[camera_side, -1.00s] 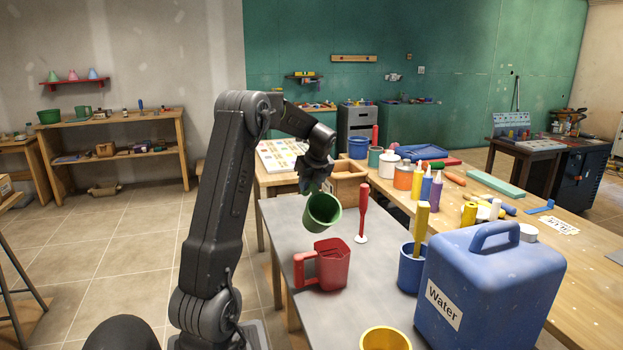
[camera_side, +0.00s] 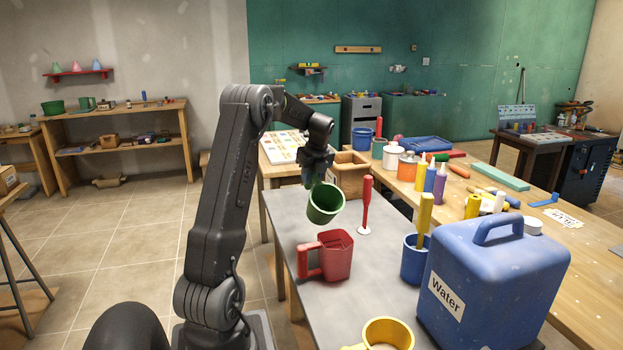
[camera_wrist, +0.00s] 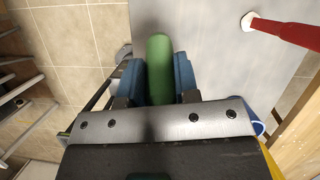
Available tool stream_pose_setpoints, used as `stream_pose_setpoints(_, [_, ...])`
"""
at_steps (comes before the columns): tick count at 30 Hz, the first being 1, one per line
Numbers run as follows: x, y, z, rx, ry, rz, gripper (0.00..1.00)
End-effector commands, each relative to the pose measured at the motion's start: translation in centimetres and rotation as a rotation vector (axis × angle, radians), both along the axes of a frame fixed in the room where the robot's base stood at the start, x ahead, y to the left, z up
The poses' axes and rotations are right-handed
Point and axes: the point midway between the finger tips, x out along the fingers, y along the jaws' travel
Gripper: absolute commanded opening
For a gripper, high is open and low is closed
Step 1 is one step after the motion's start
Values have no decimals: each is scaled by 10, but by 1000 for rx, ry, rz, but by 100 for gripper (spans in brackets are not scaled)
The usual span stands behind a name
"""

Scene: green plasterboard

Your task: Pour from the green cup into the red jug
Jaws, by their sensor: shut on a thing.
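The green cup (camera_side: 324,214) is held in the air in the side view, tilted, with its open mouth partly toward the camera. My gripper (camera_side: 318,180) is shut on it at its upper back side. In the wrist view a green part of the cup (camera_wrist: 160,60) sits between the two blue fingers. The red jug (camera_side: 338,262) stands upright on the grey table just below the cup and nearer the camera, its handle to the left. Cup and jug are apart. No stream is visible between them, and I cannot see the contents of either.
A red stick with a white foot (camera_side: 366,205) stands right of the cup. A blue cup (camera_side: 412,265) with a yellow tool and a large blue water canister (camera_side: 495,280) stand right of the jug. A yellow mug (camera_side: 388,333) is at the front.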

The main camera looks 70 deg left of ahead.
Motion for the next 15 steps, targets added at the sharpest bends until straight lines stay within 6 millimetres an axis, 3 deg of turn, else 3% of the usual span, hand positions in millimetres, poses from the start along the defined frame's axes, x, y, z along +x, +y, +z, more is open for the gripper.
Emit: stream_pose_setpoints(15, [0, 0, 41, 2, -3, 1, 2])
